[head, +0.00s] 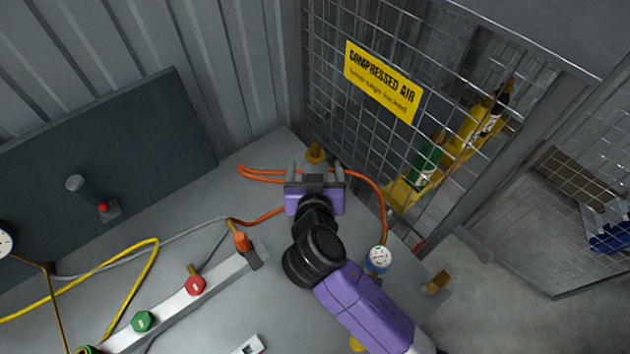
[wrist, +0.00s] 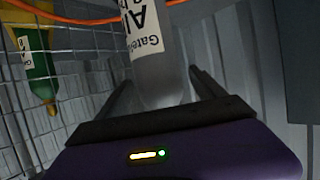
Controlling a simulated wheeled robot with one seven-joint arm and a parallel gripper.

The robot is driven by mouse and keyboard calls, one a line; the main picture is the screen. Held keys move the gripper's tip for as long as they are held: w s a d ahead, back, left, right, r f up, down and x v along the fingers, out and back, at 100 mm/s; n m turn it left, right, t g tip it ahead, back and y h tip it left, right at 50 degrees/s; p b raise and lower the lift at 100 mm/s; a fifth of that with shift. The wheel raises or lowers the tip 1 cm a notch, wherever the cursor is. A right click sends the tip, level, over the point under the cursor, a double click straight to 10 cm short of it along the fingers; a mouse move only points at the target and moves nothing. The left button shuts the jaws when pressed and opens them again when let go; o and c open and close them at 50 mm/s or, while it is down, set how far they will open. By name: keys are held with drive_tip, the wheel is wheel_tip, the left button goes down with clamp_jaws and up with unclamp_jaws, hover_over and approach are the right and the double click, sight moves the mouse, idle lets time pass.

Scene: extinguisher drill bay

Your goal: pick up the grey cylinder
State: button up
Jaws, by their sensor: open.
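The grey cylinder (wrist: 158,75) stands out in the wrist view, with a white label whose lettering appears upside down. Its rounded end lies between the two dark fingers of my gripper (wrist: 160,78), with a visible gap on each side. My gripper is open. In the head view my gripper (head: 315,175) reaches away over the grey surface toward the corner by the mesh cage. A brass fitting (head: 316,153) shows just beyond the fingers there. My gripper hides most or all of the cylinder's body in that view.
An orange hose (head: 376,190) loops around my gripper. A mesh cage (head: 340,120) with a yellow sign (head: 383,82) stands close on the right, with a green cylinder (head: 427,163) inside. A manifold bar (head: 170,308) lies at lower left.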

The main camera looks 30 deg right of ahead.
clamp_jaws()
drive_tip(key=shift+w+r, duration=0.1)
idle(0.4)
drive_tip(key=shift+r, duration=0.1)
